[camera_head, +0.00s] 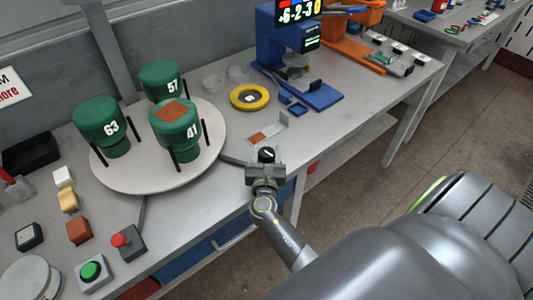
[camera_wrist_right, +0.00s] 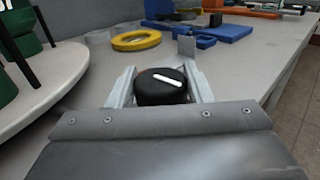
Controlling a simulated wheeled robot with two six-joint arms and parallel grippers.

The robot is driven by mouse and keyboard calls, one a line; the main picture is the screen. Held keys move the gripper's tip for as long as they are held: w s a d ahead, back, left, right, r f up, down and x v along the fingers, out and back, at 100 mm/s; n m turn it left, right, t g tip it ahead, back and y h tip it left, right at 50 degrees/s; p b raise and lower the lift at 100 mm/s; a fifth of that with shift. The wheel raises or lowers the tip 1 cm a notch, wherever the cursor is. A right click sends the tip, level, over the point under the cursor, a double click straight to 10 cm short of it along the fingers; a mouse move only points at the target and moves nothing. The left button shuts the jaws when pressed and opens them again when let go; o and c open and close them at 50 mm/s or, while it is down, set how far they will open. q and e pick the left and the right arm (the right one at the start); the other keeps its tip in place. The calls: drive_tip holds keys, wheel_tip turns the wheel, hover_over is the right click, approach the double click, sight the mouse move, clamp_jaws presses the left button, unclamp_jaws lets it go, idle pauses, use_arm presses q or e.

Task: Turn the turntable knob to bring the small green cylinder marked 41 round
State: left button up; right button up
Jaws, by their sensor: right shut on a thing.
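The small green cylinder marked 41 (camera_head: 190,136) stands on the round white turntable (camera_head: 135,185), at the side nearest the knob, with a brown patch on top. Green cylinders marked 63 (camera_head: 100,122) and 57 (camera_head: 160,78) stand on it too. The black knob with a white line shows between my fingers in the right wrist view (camera_wrist_right: 162,88), at the table edge right of the turntable. My right gripper (camera_head: 266,163) is shut on the knob; the knob also shows in the head view (camera_head: 267,153). My left gripper is not in view.
A yellow ring (camera_head: 250,97), a blue machine (camera_head: 283,60) and a small metal plate with a brown patch (camera_head: 262,138) lie beyond the knob. Buttons, including a green one (camera_head: 91,270) and a red one (camera_head: 121,240), sit at front left. Black posts stand on the turntable.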

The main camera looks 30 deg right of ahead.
drive_tip(key=shift+m+g+h, duration=0.4)
drive_tip(key=shift+m+h, duration=0.1)
idle(0.4)
drive_tip(key=o, duration=1)
